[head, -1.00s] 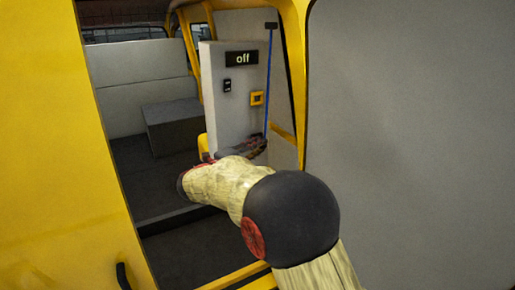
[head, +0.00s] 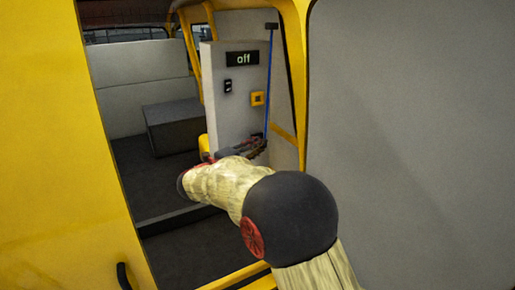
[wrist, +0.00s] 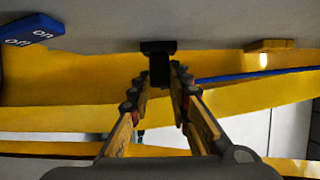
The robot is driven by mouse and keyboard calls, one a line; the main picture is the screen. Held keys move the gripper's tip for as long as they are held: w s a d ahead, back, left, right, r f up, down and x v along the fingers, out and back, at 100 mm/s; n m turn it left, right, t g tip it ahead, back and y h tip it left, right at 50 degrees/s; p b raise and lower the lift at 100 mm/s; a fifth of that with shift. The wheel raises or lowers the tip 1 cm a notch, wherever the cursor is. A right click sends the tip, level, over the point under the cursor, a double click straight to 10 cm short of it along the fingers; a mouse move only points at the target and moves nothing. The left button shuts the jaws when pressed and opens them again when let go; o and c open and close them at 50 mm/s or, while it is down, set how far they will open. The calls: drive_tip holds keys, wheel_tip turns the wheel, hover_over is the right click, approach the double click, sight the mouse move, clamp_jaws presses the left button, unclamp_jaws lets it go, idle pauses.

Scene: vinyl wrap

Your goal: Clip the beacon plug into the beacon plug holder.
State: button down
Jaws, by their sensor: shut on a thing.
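My gripper (wrist: 160,82) is shut on a small black piece (wrist: 160,70), which looks like the beacon plug. Its narrow part is between the fingertips. A wider black part (wrist: 158,46) sits above it against the grey panel; I cannot tell whether this is the plug's head or the holder. A blue cable or rod (wrist: 235,76) runs right from beside the fingertips. In the head view it (head: 268,85) stands along the panel's right edge, up to a black end piece (head: 271,26). There my gripper (head: 262,146) is at the panel's lower right, the plug too small to make out.
A yellow door frame (head: 296,70) is close on the right. A dark box (head: 185,125) sits inside the vehicle at left.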

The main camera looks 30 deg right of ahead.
drive_tip(key=shift+r, duration=0.1)
idle(0.3)
drive_tip(key=c, duration=1.6)
unclamp_jaws()
drive_tip(key=shift+w, duration=0.1)
drive_tip(key=shift+a, duration=0.1)
